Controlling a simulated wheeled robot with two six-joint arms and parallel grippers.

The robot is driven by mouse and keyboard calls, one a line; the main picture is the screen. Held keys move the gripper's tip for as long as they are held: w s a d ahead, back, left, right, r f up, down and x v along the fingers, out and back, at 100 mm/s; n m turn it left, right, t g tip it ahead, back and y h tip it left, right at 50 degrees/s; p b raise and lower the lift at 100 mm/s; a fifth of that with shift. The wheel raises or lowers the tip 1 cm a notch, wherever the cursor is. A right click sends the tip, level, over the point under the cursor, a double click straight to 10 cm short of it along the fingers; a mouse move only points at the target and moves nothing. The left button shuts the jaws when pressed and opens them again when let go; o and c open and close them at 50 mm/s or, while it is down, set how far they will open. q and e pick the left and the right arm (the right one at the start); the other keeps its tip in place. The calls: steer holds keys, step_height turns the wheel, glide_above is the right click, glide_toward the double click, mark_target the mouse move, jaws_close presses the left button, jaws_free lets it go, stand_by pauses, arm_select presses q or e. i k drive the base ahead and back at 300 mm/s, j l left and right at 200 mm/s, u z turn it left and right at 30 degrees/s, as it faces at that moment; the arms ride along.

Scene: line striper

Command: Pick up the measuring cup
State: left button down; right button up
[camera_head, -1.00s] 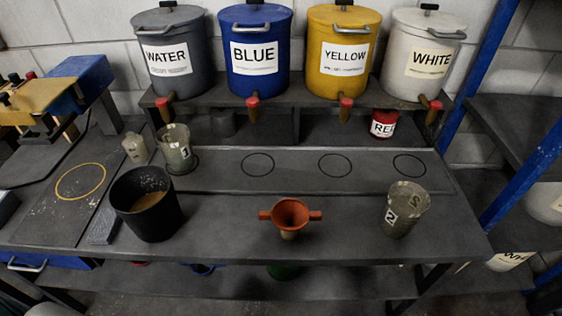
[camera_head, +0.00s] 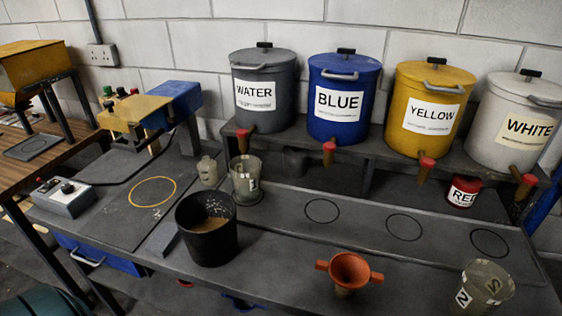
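Several vessels stand on the dark workbench (camera_head: 290,262); I cannot tell for certain which is the measuring cup. A small pale, cloudy vessel (camera_head: 208,172) stands right of the yellow ring. Just right of it is a larger translucent grey cup with a label (camera_head: 246,181), upright under the water barrel's tap. A similar cup marked 2 (camera_head: 482,288) stands at the front right. Neither of my grippers is in view.
A black bucket with brown contents (camera_head: 207,229) and an orange funnel (camera_head: 349,271) stand near the front. WATER (camera_head: 262,118), BLUE (camera_head: 341,125), YELLOW (camera_head: 428,138) and WHITE (camera_head: 512,145) barrels line the shelf. A control box (camera_head: 64,197) is at left. The bench between bucket and funnel is clear.

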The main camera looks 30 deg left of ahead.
mark_target(245, 170)
steer(key=u, duration=1.5)
steer(key=i+j+z, duration=0.1)
steer(key=j+z, duration=0.15)
steer(key=j, duration=0.25)
steer(key=j+z, duration=0.25)
steer(key=j, duration=0.25)
